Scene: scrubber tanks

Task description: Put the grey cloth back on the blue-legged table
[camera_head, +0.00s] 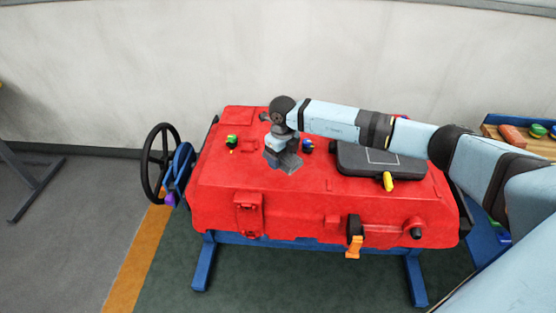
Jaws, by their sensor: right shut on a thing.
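My right gripper (284,160) points down over the middle of the red tank top, its arm coming in from the right. It is shut on a small grey thing that fits the grey cloth; the cloth's outline is hard to tell from the grey fingers. I cannot tell whether it touches the tank. A table with a wooden top (538,146) and blue frame stands at the right edge, partly behind my arm and cut off by the picture. My left gripper is not in view.
The red tank (225,185) rests on blue legs. On it are a black case (350,160), a green knob (232,141), a blue knob (307,146) and a yellow handle (388,181). A black handwheel (150,160) is at its left. A brown item (512,136) and green-topped knobs lie on the wooden table.

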